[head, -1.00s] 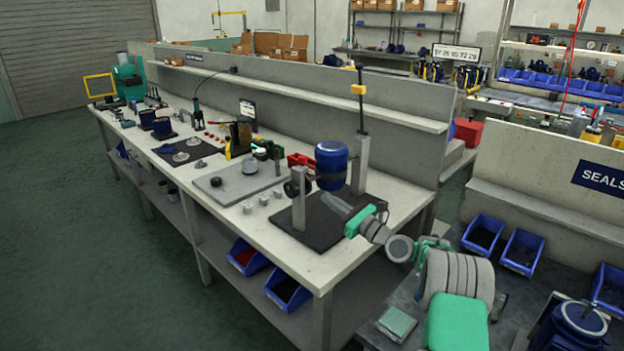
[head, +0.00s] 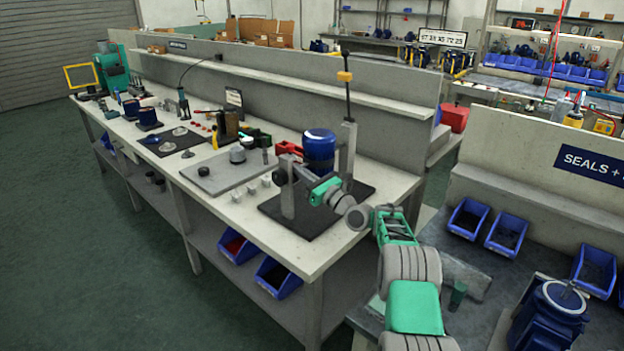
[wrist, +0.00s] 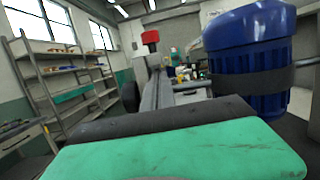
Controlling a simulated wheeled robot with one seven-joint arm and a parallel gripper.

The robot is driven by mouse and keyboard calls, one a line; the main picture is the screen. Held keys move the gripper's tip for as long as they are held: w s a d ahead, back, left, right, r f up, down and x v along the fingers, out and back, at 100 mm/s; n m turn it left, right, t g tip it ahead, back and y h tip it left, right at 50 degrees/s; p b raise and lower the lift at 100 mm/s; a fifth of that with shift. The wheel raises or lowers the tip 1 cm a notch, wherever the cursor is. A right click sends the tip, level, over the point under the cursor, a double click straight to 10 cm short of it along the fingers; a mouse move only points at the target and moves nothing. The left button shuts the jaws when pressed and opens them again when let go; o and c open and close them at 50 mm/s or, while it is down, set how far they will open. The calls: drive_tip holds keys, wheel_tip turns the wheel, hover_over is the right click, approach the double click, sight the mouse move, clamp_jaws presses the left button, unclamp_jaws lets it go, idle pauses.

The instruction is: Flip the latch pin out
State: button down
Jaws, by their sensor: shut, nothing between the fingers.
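A blue pump body (head: 320,152) sits between two grey posts of a stand, the near post (head: 287,198) and the taller far post (head: 346,158). It also fills the upper right of the wrist view (wrist: 248,45), with a dark band around it. My gripper (head: 298,170) is shut and empty, beside the near post's top and in front of the blue body. A red-capped part (wrist: 150,38) stands ahead of it in the wrist view. I cannot tell whether this is the latch pin, or whether my gripper touches it. My arm partly hides the stand.
The stand is on a dark mat (head: 338,219) at the bench's near right end. A grey plate (head: 222,178) with small parts lies to its left. A thin upright rod with a yellow block (head: 345,77) rises behind. Blue bins (head: 276,278) sit on the lower shelf.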

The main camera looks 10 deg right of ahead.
sight(293, 148)
wheel_tip(293, 148, up, 4)
drive_tip(key=shift+p, duration=0.4)
wheel_tip(293, 148, up, 2)
drive_tip(key=shift+r+p, duration=0.25)
drive_tip(key=shift+p, duration=0.5)
